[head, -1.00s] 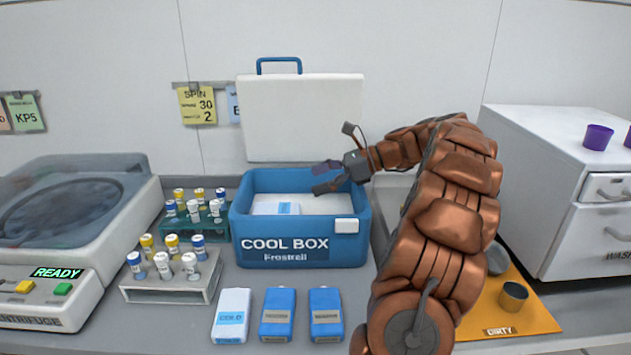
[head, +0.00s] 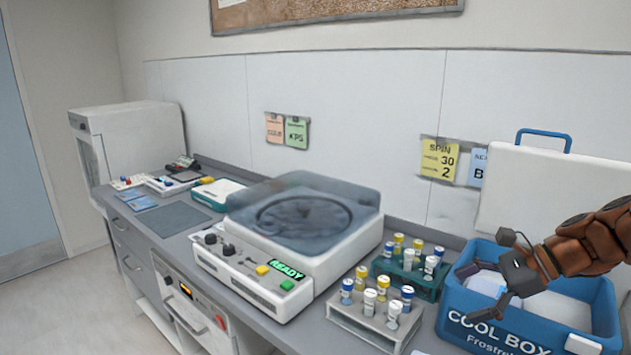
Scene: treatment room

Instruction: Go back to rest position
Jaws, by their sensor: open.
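My gripper (head: 482,285) is open, at the right side of the head view. It is over the blue cool box (head: 468,333), whose white lid (head: 535,195) stands raised behind it. A white pack (head: 487,284) shows inside the box, partly hidden by my gripper. I see nothing held between the fingers. My brown arm (head: 595,240) comes in from the right edge.
Left of the box stand a green rack (head: 425,286) and a grey rack (head: 375,331) with several capped tubes. The centrifuge (head: 300,250) reads READY. A dark mat (head: 172,219) and small items lie further left. Floor (head: 60,310) is open at lower left.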

